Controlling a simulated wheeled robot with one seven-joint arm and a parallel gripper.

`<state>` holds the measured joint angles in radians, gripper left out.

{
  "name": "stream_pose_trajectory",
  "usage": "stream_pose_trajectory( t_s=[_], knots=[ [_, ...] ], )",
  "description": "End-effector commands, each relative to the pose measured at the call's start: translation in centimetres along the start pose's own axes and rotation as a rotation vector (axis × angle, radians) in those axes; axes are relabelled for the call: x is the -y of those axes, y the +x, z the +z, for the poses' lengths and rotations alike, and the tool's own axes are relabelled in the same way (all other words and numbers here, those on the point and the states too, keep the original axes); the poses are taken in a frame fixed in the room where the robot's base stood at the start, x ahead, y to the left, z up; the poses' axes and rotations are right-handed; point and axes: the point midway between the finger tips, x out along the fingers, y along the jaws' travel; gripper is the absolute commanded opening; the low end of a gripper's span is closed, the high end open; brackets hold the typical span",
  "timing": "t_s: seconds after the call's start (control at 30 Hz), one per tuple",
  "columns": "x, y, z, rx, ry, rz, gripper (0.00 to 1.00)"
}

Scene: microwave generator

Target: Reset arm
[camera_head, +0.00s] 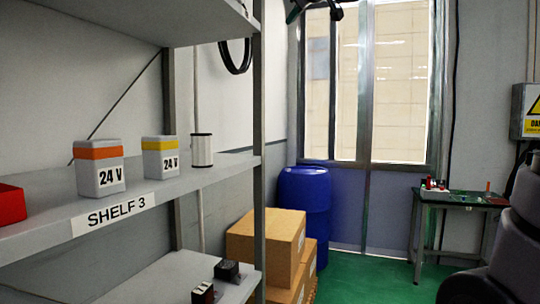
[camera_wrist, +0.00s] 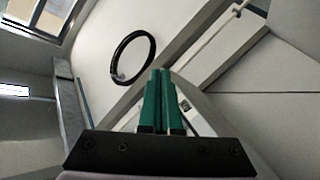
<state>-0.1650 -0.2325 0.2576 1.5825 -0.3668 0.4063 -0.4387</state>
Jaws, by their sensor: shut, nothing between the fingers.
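My gripper (camera_wrist: 161,72) shows in the wrist view with its two green fingers together, shut and empty. The wrist view is tilted; past the fingers are a pale wall and a black ring (camera_wrist: 132,57) hanging on it. Nothing is seen touching the gripper.
At left in the head view, a grey shelf (camera_head: 150,205) labelled SHELF 3 holds an orange-banded 24 V block (camera_head: 99,178), a yellow-banded one (camera_head: 160,165), a white cylinder (camera_head: 201,150) and a red bin (camera_head: 10,204). Boxes (camera_head: 265,240), a blue barrel (camera_head: 305,195) and a table (camera_head: 460,199) stand beyond.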

Motion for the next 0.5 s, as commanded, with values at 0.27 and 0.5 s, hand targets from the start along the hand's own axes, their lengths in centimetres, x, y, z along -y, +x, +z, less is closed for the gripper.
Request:
stream_pose_trajectory(
  t_s=[0.27,0.5],
  knots=[
    [4.1,-8.6,19.7,0.409,0.483,-0.016,0.00],
    [11.0,-17.5,33.0,0.699,0.932,0.009,0.00]
  ],
)
